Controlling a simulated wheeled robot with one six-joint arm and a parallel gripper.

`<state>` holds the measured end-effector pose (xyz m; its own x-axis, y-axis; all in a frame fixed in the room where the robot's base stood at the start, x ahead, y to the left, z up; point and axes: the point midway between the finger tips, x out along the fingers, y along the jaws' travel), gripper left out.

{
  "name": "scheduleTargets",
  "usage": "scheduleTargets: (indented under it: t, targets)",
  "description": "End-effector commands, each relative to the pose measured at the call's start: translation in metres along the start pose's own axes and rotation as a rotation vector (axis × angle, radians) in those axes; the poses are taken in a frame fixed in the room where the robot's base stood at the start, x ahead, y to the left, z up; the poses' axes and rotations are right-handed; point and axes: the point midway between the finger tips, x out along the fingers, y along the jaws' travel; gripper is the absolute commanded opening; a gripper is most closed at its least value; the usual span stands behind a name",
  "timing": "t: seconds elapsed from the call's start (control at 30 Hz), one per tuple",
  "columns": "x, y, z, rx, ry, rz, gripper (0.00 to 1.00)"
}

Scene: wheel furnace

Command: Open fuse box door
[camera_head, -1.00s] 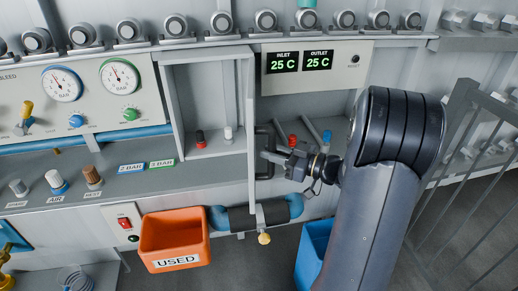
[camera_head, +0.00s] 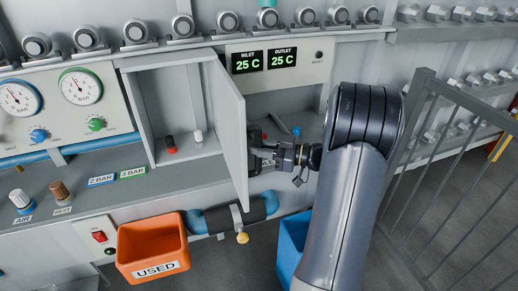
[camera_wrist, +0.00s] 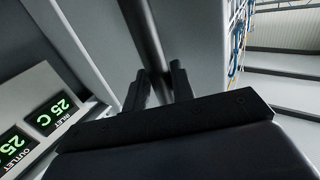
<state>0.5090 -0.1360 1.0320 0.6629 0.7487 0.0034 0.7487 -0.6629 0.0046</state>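The fuse box (camera_head: 150,100) is a grey wall cabinet with its front open, with a red and a white fuse standing inside. Its door (camera_head: 228,125) stands swung out from the box's right side, its inner face visible in the head view. My gripper (camera_head: 262,152) is on the door's far side at the handle, partly hidden by the door edge. In the wrist view, the dark handle bar (camera_wrist: 145,35) runs between the two fingers of my gripper (camera_wrist: 158,85), which appear closed on it. The door panel (camera_wrist: 190,40) is beside the bar.
An orange USED bin (camera_head: 152,242) hangs below the box, next to a blue pipe with a yellow knob (camera_head: 242,237). A blue bin (camera_head: 291,245) stands under my arm. A temperature display panel (camera_head: 265,60) is behind the door. A grey railing (camera_head: 425,150) stands at right.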

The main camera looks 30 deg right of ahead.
Motion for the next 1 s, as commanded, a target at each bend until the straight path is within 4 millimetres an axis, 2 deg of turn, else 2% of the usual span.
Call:
scheduleTargets:
  t: [0.03, 0.2, 0.5, 0.67, 0.9, 1.0]
  targets:
    - [0.000, 0.000, -0.001, -0.001, 0.000, -0.001, 0.27]
    - [0.000, -0.001, 0.000, 0.001, -0.001, -0.002, 0.39]
    - [-0.005, -0.001, 0.002, 0.003, -0.002, -0.002, 0.39]
    - [-0.029, 0.000, 0.002, 0.002, -0.002, 0.001, 0.39]
    - [-0.078, 0.000, 0.002, 0.002, -0.003, 0.001, 0.39]
    - [-0.093, 0.000, 0.002, 0.001, -0.002, 0.000, 0.39]
